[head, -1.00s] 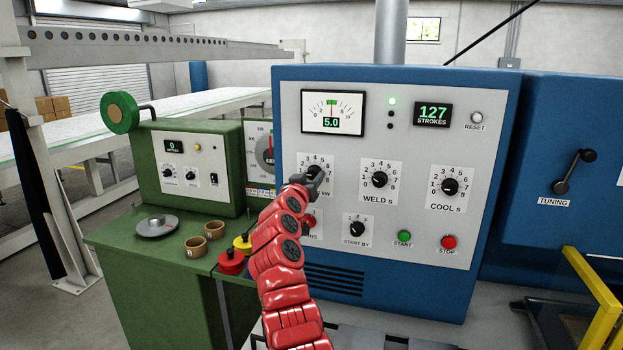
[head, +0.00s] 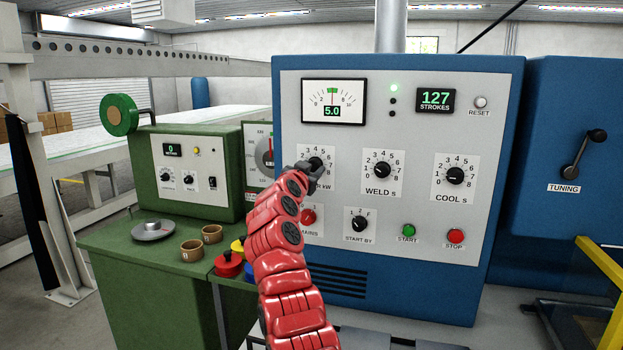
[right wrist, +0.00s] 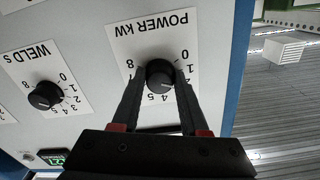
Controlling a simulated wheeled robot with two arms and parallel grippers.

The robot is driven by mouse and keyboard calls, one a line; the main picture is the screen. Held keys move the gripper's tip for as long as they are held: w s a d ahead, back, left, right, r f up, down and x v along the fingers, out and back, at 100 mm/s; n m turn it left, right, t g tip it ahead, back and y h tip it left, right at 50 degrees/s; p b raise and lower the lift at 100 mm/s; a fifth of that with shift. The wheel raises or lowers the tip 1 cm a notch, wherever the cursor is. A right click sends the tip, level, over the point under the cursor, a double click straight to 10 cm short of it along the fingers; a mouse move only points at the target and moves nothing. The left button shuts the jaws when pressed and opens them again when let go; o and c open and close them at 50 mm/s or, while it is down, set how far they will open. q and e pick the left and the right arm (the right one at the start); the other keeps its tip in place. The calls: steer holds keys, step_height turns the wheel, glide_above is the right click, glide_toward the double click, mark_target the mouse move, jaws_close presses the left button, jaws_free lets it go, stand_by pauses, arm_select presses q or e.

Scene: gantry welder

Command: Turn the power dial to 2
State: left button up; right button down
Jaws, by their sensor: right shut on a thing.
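The power dial (right wrist: 159,73) is a round black knob on a white plate marked POWER KW, with numbers around it. The plate appears upside down in the right wrist view. My right gripper (right wrist: 159,84) is shut on the knob, one finger on each side. In the head view the right gripper (head: 309,174) reaches the dial (head: 316,162) from below and covers its lower part. I cannot tell for sure which number the pointer is at. My left gripper is not in view.
The WELD dial (head: 382,170) and COOL dial (head: 455,175) sit to the right on the same blue cabinet. Below are the red MAINS knob (head: 308,217), the START BY knob (head: 359,224), a green START button (head: 409,230) and a red STOP button (head: 455,236).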

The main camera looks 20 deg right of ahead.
steer(key=shift+m, duration=0.7)
steer(key=shift+c, duration=2.1)
jaws_free()
steer(key=b+v, duration=0.5)
steer(key=v, duration=1.2)
steer(key=shift+a, duration=0.2)
steer(key=shift+s+f, duration=0.15)
steer(key=shift+s, duration=0.05)
